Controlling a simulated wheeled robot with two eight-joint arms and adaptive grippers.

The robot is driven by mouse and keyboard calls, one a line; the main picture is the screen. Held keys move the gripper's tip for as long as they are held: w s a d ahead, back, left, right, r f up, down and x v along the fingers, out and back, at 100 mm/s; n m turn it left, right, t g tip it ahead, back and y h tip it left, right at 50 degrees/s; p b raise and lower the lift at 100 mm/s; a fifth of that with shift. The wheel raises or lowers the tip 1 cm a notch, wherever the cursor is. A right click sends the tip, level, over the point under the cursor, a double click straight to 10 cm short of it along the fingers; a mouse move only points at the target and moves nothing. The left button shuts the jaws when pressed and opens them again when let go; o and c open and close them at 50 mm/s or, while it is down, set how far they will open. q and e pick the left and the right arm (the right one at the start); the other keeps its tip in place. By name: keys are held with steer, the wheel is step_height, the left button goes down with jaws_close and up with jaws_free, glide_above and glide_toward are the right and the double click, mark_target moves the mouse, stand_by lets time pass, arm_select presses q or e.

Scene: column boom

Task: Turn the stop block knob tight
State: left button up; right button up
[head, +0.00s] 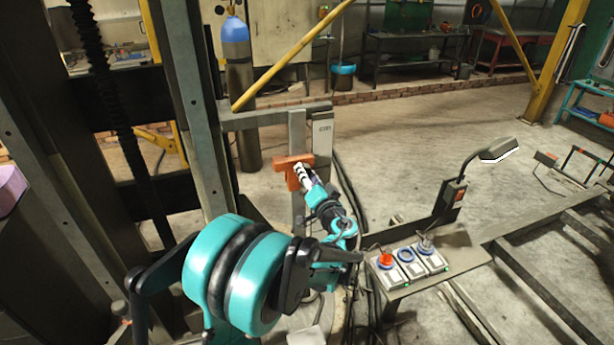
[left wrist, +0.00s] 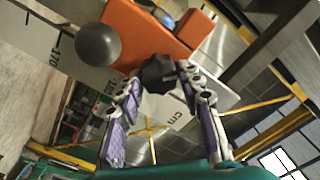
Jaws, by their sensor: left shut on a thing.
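The orange stop block (head: 292,166) sits on the grey vertical post left of centre in the head view. In the left wrist view the orange block (left wrist: 135,35) fills the upper middle. The black stop block knob (left wrist: 160,73) sticks out from it between my fingertips. My left gripper (head: 308,180) reaches up to the block, and its purple-padded fingers (left wrist: 163,85) are closed on the knob's two sides. The knob is hidden by the gripper in the head view. My right gripper is in neither view.
A dark grey ball (left wrist: 98,45) is close to the left finger. A white scale plate marked cm (left wrist: 190,115) lies behind the knob. A button panel (head: 408,262) with a red knob is right of my arm. A blue-topped cylinder (head: 237,85) stands behind.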

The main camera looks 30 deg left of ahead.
arm_select(q)
steer(key=m, duration=0.4)
steer(key=shift+m, duration=0.3)
steer(key=shift+f+m+b, duration=0.1)
steer(key=shift+m+b, duration=0.3)
steer(key=shift+m, duration=1.9)
steer(key=o, duration=1.2)
steer(key=shift+c, duration=0.2)
steer(key=shift+d, duration=0.15)
steer(key=v, duration=0.7)
steer(key=shift+s+d, duration=0.25)
steer(key=shift+s, duration=0.05)
